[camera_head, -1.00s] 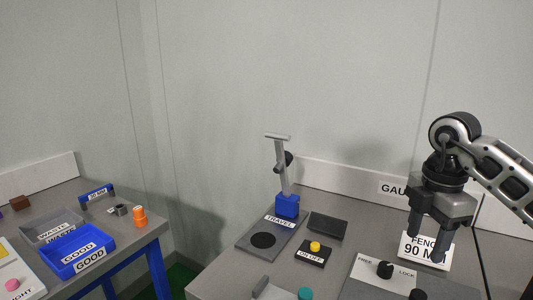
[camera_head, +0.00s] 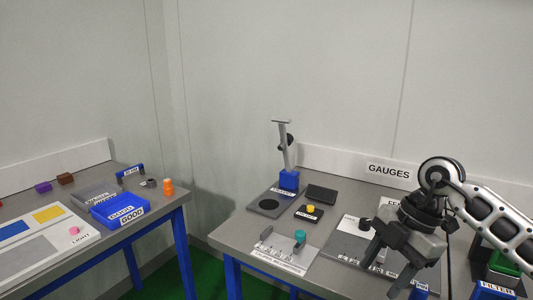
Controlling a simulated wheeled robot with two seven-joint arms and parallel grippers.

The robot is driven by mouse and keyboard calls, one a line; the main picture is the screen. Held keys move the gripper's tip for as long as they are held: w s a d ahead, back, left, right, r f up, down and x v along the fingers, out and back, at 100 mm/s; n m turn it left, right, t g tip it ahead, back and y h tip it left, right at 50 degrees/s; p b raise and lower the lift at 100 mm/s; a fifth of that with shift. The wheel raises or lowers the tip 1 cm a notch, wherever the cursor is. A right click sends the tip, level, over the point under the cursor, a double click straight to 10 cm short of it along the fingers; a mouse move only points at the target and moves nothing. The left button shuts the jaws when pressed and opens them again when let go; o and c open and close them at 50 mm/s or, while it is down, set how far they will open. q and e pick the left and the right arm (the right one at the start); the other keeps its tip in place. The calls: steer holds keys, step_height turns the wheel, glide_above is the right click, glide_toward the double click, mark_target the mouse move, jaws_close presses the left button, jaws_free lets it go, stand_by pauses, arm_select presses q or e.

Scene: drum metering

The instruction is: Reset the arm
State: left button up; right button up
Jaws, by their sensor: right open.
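My right gripper (camera_head: 383,280) hangs over the front right part of the right-hand table, its arm coming in from the right. Its two fingers are spread apart with nothing seen between them. It covers part of a grey panel (camera_head: 345,245) with a black knob (camera_head: 364,224). My left gripper is not in view.
The right table holds a blue-based stand (camera_head: 289,180), a yellow button box (camera_head: 310,212) and a white plate with a teal knob (camera_head: 300,237). A green item (camera_head: 503,264) stands far right. The left table holds a blue GOOD tray (camera_head: 120,209). A floor gap separates the tables.

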steer(key=s+a+t+y, duration=0.2)
steer(key=s+a+y, duration=0.1)
steer(key=a+y, duration=0.55)
steer(key=s+a+t+y, duration=0.3)
steer(key=a+y, duration=0.5)
steer(key=a, duration=0.2)
steer(key=d+f+m+t+h, duration=0.85)
steer(key=m+t+h, duration=0.35)
steer(key=m, duration=0.4)
steer(key=s+d+f+m+g+h, duration=0.2)
steer(key=s+f+g, duration=0.1)
steer(key=s+f, duration=0.3)
steer(key=s+d+f+m+g+h, duration=0.2)
steer(key=s+f, duration=0.4)
steer(key=f, duration=0.5)
steer(key=shift+s+g+h, duration=0.15)
steer(key=shift+g+h, duration=0.55)
steer(key=shift+h, duration=0.15)
